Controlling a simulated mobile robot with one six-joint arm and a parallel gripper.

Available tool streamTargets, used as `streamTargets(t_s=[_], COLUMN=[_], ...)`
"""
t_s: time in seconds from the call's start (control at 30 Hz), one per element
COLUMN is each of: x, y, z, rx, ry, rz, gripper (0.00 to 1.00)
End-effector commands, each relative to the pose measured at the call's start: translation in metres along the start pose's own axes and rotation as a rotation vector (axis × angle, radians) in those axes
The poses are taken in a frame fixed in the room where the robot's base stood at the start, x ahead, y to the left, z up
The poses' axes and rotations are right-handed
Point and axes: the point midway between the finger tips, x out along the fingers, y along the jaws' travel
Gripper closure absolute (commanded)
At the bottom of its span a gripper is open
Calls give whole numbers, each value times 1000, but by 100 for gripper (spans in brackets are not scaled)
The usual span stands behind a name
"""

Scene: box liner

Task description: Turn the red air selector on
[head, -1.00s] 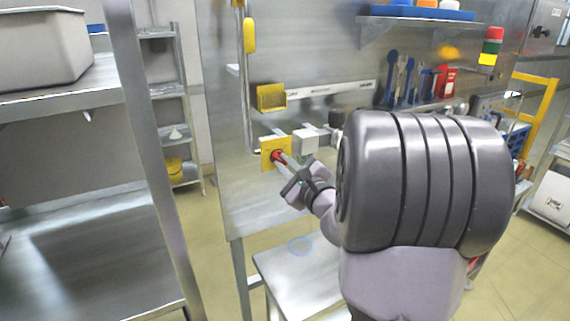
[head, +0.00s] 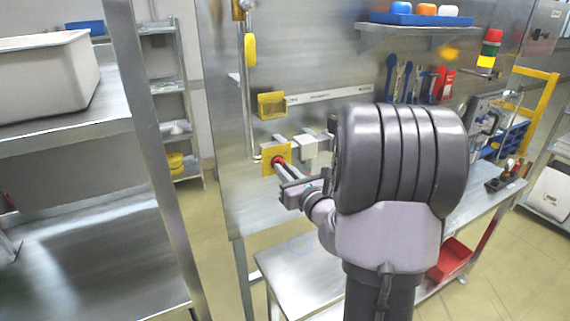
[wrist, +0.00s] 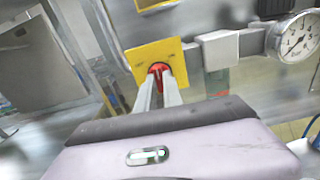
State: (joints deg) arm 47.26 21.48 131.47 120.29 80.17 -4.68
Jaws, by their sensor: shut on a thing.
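The red air selector (head: 279,161) is a small red knob on a yellow square plate (head: 268,169) on the metal wall panel. In the wrist view the red selector (wrist: 158,70) shows at the tips of my fingers, in front of its yellow plate (wrist: 148,53). My gripper (head: 281,166) reaches it from the front right, and its two fingers (wrist: 159,80) are shut on the knob. The fingertips hide the knob's sides, and its exact turn angle is hard to tell.
A grey block fitting (head: 306,147) sits just right of the plate, with a pressure gauge (wrist: 298,38) beyond it. A yellow holder (head: 271,104) is above. A metal rack post (head: 150,130) stands to the left, and a low steel table (head: 300,270) is below.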

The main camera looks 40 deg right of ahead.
Motion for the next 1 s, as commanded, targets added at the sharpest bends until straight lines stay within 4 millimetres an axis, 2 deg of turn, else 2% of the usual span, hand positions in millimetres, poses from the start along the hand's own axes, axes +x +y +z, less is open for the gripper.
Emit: streamTargets(t_s=[0.6,1.0], x=[0,0], y=[1,0], z=[4,2], rx=[542,726], ry=[1,-1], rz=[0,0], gripper=[100,100])
